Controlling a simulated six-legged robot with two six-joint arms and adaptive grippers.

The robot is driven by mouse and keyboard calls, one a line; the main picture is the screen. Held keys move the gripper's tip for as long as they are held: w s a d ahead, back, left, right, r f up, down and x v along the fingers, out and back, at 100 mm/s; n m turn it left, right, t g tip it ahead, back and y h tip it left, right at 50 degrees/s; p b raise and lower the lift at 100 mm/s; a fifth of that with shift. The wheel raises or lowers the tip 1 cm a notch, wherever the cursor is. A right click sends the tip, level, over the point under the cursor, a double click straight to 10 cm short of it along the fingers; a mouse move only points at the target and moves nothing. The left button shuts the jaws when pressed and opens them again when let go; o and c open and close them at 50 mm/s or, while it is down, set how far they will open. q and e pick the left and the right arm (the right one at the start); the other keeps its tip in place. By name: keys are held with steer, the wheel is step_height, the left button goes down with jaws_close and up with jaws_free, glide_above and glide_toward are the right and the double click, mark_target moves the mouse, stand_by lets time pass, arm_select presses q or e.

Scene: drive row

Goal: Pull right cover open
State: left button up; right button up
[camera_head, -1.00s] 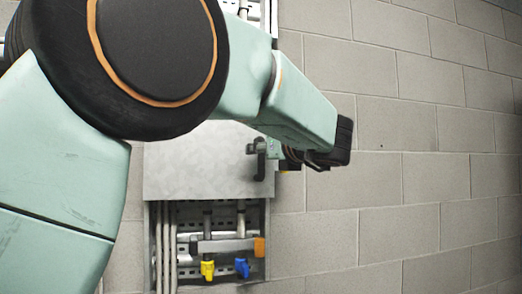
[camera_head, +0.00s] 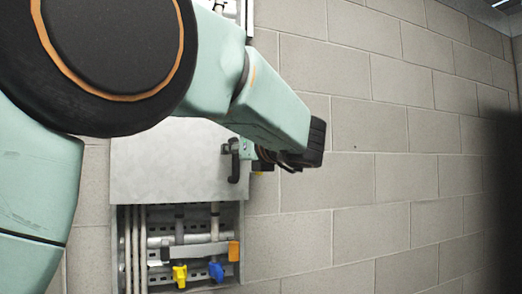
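A grey metal cover (camera_head: 165,165) is on a wall-mounted box, its flat face toward me. A dark handle (camera_head: 233,163) stands at its right edge. One arm of mine comes in from the left across the top of the view. Its gripper (camera_head: 258,160) is at the handle, just right of it and mostly hidden behind my wrist. I cannot tell whether its fingers are around the handle or only beside it. My other gripper is not in view.
Below the cover, an open bay (camera_head: 238,215) holds pipes, a yellow valve (camera_head: 180,275), a blue valve (camera_head: 216,271) and an orange block (camera_head: 233,251). A block wall (camera_head: 380,160) fills the right. A dark, unclear shape (camera_head: 508,200) is at the right edge.

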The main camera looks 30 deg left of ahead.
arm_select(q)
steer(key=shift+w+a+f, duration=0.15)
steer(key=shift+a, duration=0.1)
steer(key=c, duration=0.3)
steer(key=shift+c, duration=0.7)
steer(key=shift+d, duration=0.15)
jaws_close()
